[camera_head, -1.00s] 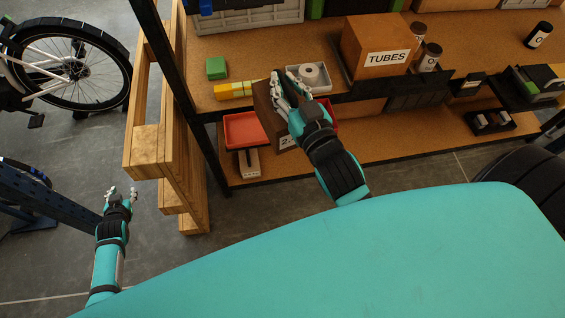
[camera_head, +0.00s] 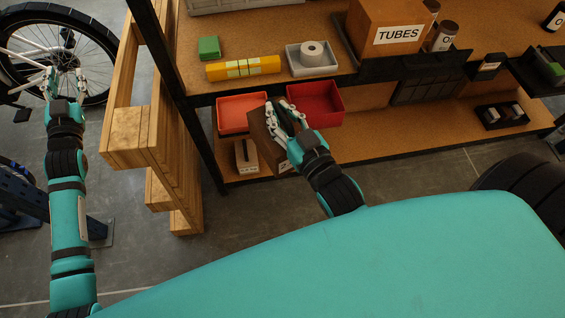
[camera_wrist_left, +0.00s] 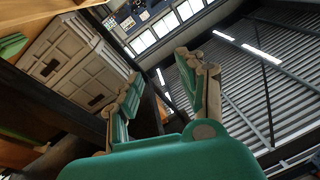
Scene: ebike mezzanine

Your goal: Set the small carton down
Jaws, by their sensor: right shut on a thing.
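The small carton (camera_head: 262,141) is a brown box, held in front of the shelf unit near the red bins. My right gripper (camera_head: 284,118) is shut on it, and its fingers and hand hide part of the carton. The carton is tilted in the picture, and I cannot tell whether it touches anything below. My left gripper (camera_head: 63,82) is raised at the far left, in front of the bicycle wheel. In the left wrist view its two fingers (camera_wrist_left: 158,92) stand apart with nothing between them.
An orange-red bin (camera_head: 240,101) and a darker red bin (camera_head: 329,104) stand behind the carton. The upper shelf (camera_head: 300,25) holds a TUBES box (camera_head: 388,33), a yellow roll (camera_head: 243,68), a green block (camera_head: 208,47) and a grey tray (camera_head: 330,66). A wooden pallet (camera_head: 128,130) stands at left. The lower shelf (camera_head: 380,145) has bare room.

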